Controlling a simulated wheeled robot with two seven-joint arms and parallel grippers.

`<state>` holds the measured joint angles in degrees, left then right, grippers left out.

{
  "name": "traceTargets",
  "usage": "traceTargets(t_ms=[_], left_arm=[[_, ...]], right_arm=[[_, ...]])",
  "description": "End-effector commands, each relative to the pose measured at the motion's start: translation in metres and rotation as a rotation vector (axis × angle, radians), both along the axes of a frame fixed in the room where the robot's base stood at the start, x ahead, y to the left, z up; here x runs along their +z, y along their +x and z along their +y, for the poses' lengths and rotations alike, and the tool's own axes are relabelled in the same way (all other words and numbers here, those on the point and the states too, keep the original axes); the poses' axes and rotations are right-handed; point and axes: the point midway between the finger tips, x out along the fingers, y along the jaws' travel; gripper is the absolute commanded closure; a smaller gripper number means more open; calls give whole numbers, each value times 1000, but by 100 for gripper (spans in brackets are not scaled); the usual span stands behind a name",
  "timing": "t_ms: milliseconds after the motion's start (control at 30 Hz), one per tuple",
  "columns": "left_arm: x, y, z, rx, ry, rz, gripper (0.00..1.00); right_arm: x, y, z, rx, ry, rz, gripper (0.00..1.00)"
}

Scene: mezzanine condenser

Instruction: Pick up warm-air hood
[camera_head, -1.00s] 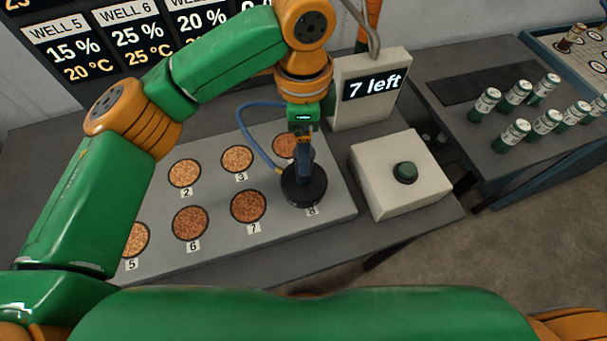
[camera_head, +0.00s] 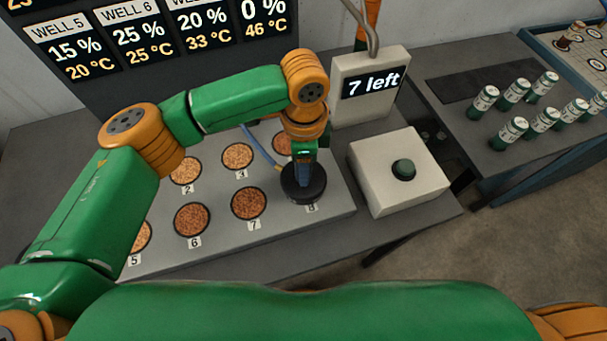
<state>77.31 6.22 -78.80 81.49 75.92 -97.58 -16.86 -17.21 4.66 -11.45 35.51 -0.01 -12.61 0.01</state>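The warm-air hood (camera_head: 304,188) is a round black cap with a blue hose (camera_head: 258,150) joined to its left side. It sits over well 8 on the grey well plate (camera_head: 270,240) and hides that well. My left gripper (camera_head: 303,183) points straight down onto the top middle of the hood. Its narrow dark-blue fingers reach the hood's top, but whether they are closed on it is too small to tell. My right gripper is out of view.
Wells with brown grains fill the plate left of the hood. Several green vials (camera_head: 513,94) stand on the right bench. A readout board (camera_head: 150,35) is behind.

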Motion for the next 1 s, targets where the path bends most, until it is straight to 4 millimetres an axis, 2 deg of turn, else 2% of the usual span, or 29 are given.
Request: traceTargets(t_ms=[33,100,133,1000], left_arm=[[0,0,0,0,0,0,80],[0,0,0,0,0,0,99],[0,0,0,0,0,0,100],[1,0,0,0,0,-1,100]], right_arm=[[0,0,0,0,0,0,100],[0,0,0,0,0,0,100],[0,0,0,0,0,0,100],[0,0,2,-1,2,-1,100]])
